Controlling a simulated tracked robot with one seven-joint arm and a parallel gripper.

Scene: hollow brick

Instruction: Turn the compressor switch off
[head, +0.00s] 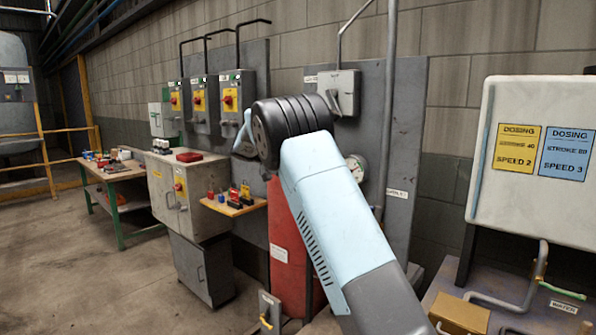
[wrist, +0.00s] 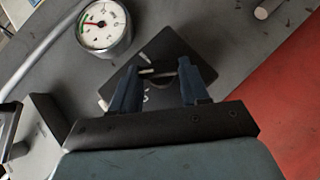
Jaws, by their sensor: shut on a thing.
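In the wrist view, a dark square plate (wrist: 167,48) with pale marks is fixed to the grey panel. It looks like the compressor switch, though no name can be read on it. In the head view my arm hides the fingertips and this plate.
A round gauge (wrist: 104,27) is close to the plate; it also shows in the head view (head: 357,168). A red tank (head: 288,255) stands below the panel. A grey switch box (head: 340,92) and several yellow-and-red switches (head: 231,98) are on the wall. A small shelf (head: 232,207) holds padlocks.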

